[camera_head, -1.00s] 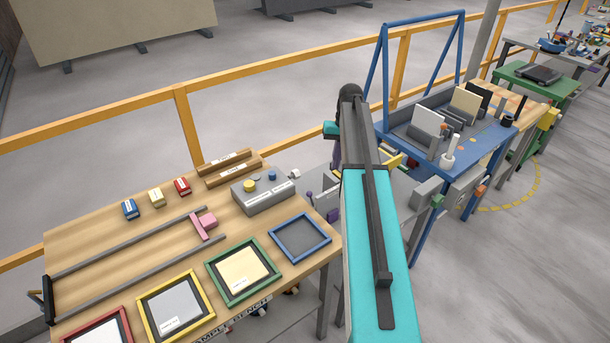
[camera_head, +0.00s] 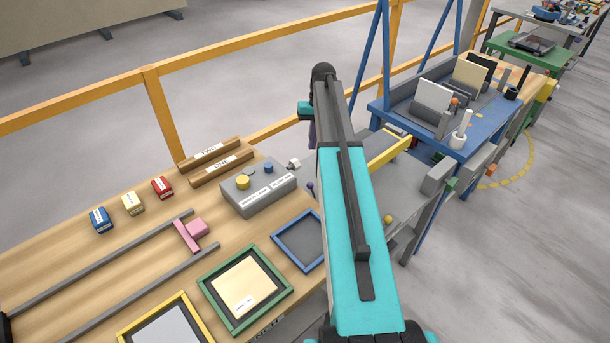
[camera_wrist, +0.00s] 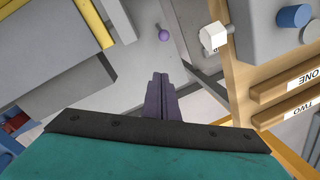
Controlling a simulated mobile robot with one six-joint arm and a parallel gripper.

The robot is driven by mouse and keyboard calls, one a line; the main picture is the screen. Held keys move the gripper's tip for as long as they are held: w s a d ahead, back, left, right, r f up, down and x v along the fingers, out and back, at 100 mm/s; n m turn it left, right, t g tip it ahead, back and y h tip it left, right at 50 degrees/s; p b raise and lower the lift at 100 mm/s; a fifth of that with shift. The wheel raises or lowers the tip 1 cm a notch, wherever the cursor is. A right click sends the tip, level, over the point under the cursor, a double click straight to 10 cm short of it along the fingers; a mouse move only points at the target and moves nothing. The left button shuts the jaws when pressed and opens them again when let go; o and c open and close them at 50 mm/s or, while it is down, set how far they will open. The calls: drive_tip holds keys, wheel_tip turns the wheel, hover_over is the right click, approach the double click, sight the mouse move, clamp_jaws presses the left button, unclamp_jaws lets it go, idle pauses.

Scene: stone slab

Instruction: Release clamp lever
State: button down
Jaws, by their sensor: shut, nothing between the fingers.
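My gripper (camera_wrist: 161,80) has purple fingers pressed together with nothing between them. They point up the wrist view, over a grey surface. A small purple ball knob (camera_wrist: 164,34) lies just beyond the fingertips in that view, apart from them. It also shows as a small purple ball in the head view (camera_head: 310,185), beside my arm. Its stem is barely visible. It may be the clamp lever's knob; I cannot tell. A yellow ball (camera_head: 388,219) sits right of my arm at the grey station. In the head view my arm hides most of the gripper and part of that station.
A grey control box (camera_head: 259,196) with a yellow button stands on the wooden bench left of the arm. Its white knob (camera_wrist: 213,36) sticks out near the fingers. Labelled wooden blocks (camera_wrist: 287,86) are at right. A yellow bar (camera_wrist: 90,23) and the blue workbench (camera_head: 440,145) flank the station.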

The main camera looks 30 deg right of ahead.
sight(312, 191)
drive_tip(key=shift+w+f, duration=0.35)
drive_tip(key=shift+f, duration=0.2)
drive_tip(key=f+p, duration=0.1)
drive_tip(key=f, duration=0.2)
drive_tip(key=a+f, duration=0.1)
drive_tip(key=f, duration=0.2)
drive_tip(key=f+p, duration=0.1)
drive_tip(key=f, duration=0.3)
drive_tip(key=shift+s+a+p, duration=0.2)
drive_tip(key=shift+a+p, duration=0.1)
drive_tip(key=shift+p, duration=0.05)
drive_tip(key=shift+s+a+f+p, duration=0.15)
drive_tip(key=shift+s+a+p, duration=0.2)
drive_tip(key=shift+s, duration=0.45)
drive_tip(key=shift+s+a+f+p, duration=0.15)
drive_tip(key=shift+s+a+p, duration=0.2)
drive_tip(key=shift+s, duration=0.4)
drive_tip(key=shift+d, duration=0.1)
drive_tip(key=shift+s+a+b, duration=0.1)
drive_tip(key=shift+a+b, duration=0.2)
